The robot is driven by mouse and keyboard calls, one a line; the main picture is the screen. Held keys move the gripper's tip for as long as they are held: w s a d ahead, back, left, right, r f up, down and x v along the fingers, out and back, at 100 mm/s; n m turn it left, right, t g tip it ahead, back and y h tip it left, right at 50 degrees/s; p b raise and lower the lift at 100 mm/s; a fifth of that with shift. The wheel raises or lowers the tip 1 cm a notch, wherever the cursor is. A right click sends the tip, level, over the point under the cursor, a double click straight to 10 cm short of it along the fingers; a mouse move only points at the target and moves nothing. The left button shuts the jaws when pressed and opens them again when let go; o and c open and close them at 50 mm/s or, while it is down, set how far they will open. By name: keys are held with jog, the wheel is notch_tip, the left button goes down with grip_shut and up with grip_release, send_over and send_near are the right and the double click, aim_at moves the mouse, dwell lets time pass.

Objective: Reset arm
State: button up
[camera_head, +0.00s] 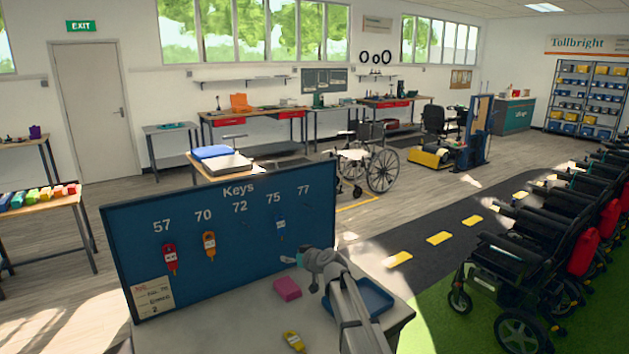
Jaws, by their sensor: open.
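My arm rises from the bottom of the head view over a pale table (235,325). My gripper (290,260) is at its upper end, pointing left in front of the blue key board (225,268). The gripper is small here, open, and I see nothing held in it. The board reads "Keys" with numbers 57, 70, 72, 75 and 77. A red tag (170,258) hangs under 57, an orange tag (209,245) under 70 and a blue tag (280,228) under 75. No tag shows under 72 or 77.
A yellow tag (293,341) and a pink block (287,289) lie on the table. A blue tray (373,297) sits partly behind my arm. Black wheelchairs (510,270) line the right side. A manual wheelchair (368,160) and workbenches stand behind.

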jog(key=s+d+f+m+g+h, duration=0.1)
jog(key=s+d+f+g, duration=0.1)
jog(key=s, duration=0.4)
jog(key=s+d+f+g+h, duration=0.1)
jog(key=s+d+f+g, duration=0.1)
jog(key=s+d+f, duration=0.2)
jog(key=s+d+f+m+g+h, duration=0.1)
jog(key=s+d+f+h, duration=0.1)
jog(key=s+d, duration=0.4)
jog(key=shift+s+f+m+g, duration=0.15)
jog(key=shift+s+f+g, duration=0.1)
jog(key=shift+s, duration=0.25)
jog(key=shift+s+f+m+g, duration=0.15)
jog(key=shift+s+f, duration=0.05)
jog(key=shift+s, duration=0.3)
jog(key=s+d+f+m+g+h, duration=0.3)
jog(key=s+d, duration=0.9)
jog(key=s, duration=0.4)
jog(key=shift+s+d+f+m+g+h, duration=0.2)
jog(key=shift+s+d+m+g+h, duration=0.1)
jog(key=shift+m+g+h, duration=0.65)
jog(key=shift+w+h, duration=0.1)
jog(key=shift+h, duration=0.15)
